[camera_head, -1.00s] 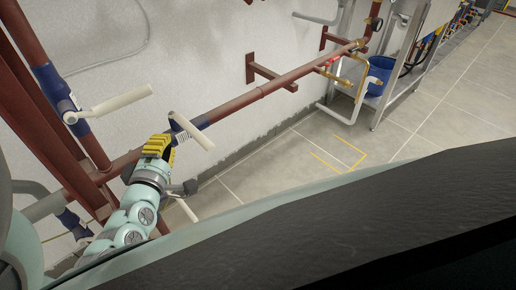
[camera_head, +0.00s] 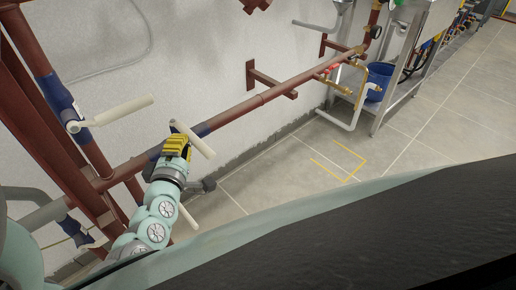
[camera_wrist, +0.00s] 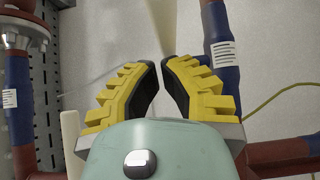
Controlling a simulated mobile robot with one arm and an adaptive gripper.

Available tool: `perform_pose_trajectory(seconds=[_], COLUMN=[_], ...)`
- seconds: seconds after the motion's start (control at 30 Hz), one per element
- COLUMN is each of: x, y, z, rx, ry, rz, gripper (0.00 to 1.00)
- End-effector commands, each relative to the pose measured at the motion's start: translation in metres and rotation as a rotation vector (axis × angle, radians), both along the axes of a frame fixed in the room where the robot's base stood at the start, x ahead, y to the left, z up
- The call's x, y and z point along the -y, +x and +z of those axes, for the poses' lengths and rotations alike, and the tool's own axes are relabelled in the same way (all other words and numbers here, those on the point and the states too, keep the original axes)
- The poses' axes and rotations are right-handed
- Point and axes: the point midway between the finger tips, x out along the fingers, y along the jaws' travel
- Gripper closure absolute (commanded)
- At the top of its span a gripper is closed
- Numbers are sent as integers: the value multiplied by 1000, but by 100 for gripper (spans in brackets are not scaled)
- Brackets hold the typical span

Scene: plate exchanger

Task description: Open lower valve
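The upper one (camera_head: 123,110) sticks out to the right from the blue part of a vertical pipe at left. The other handle (camera_head: 198,142) sits lower, at the blue part of the horizontal pipe, slanting down to the right. My gripper (camera_head: 176,146) is right at this second handle, its yellow fingers partly overlapping it. In the wrist view, my gripper's fingertips (camera_wrist: 160,64) are close together with a narrow gap. A pale handle (camera_wrist: 159,24) runs from the top edge down to the fingertips. Whether they touch or clasp it is unclear.
The red-brown horizontal pipe (camera_head: 262,98) runs along the wall to the right. Another white handle (camera_head: 187,217) shows below my gripper. Vertical red pipes (camera_head: 45,150) crowd the left side. A blue bucket (camera_head: 378,82) stands at the back right. The tiled floor (camera_head: 300,185) is clear.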

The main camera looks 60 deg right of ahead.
Motion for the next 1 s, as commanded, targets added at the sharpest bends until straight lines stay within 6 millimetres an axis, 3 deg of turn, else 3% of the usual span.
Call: perform_pose_trajectory(seconds=[1.0], x=[6], y=[-3], z=[0], rx=[-2], ry=[-2], rz=[133], gripper=[100])
